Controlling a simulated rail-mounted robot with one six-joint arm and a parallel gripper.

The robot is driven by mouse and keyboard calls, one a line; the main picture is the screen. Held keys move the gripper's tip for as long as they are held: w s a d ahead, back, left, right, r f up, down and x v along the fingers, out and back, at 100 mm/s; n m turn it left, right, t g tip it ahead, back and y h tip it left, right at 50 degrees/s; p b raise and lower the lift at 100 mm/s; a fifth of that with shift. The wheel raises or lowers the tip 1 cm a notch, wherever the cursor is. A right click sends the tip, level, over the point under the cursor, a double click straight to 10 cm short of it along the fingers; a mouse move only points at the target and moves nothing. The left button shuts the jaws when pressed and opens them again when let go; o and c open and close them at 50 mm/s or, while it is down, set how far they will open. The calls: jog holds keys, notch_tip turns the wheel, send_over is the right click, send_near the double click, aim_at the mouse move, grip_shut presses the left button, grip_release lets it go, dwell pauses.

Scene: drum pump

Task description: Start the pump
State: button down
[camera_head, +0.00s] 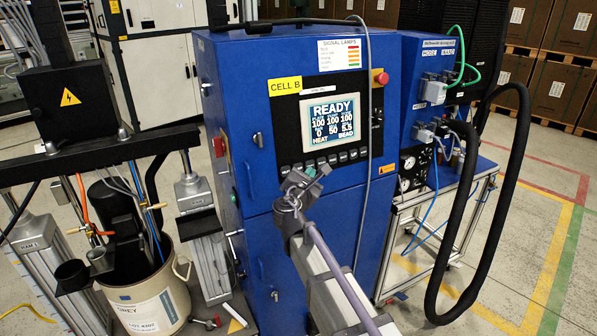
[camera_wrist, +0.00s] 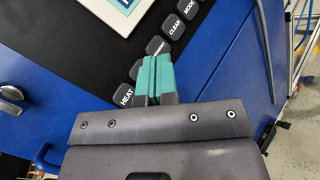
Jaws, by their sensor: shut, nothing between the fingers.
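The control panel on the blue cabinet (camera_head: 230,80) labelled CELL B has a lit display (camera_head: 333,122) reading READY, with a row of dark keys (camera_head: 345,157) beneath it. The wrist view shows the HEAT key (camera_wrist: 124,96), the CLEAR key (camera_wrist: 175,27) and the MODE key (camera_wrist: 188,8). My gripper (camera_head: 310,172) is shut and empty, in front of the left part of the key row. Its teal fingertips (camera_wrist: 157,62) partly cover keys between HEAT and CLEAR. I cannot tell whether they touch a key.
A red emergency button (camera_head: 380,77) on yellow sits at the panel's upper right. A drum (camera_head: 155,305) with pump gear stands at the left. A thick black hose (camera_head: 507,210) loops at the right. A grey cable (camera_head: 368,170) hangs down the cabinet front.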

jog(key=shift+w+a+f, duration=0.15)
jog(key=shift+w+a, duration=0.25)
jog(key=shift+w, duration=0.25)
jog(key=shift+w+a+f, duration=0.15)
jog(key=shift+w+a, duration=0.2)
jog(key=shift+w, duration=0.25)
dwell(1.0)
jog(key=shift+w+a, duration=0.2)
jog(key=shift+w, duration=0.15)
jog(key=shift+w+a+f+b, duration=0.1)
jog(key=shift+w+a+b, duration=0.15)
jog(key=shift+w+b, duration=0.1)
dwell(0.6)
jog(key=shift+s, duration=0.1)
jog(key=shift+s+d, duration=0.45)
jog(key=shift+s, duration=0.2)
jog(key=s+d, duration=0.1)
jog(key=s+p, duration=0.1)
jog(key=s+d+r, duration=0.1)
jog(key=s, duration=0.1)
jog(key=shift+d+r, duration=0.1)
jog(key=shift+d, duration=0.2)
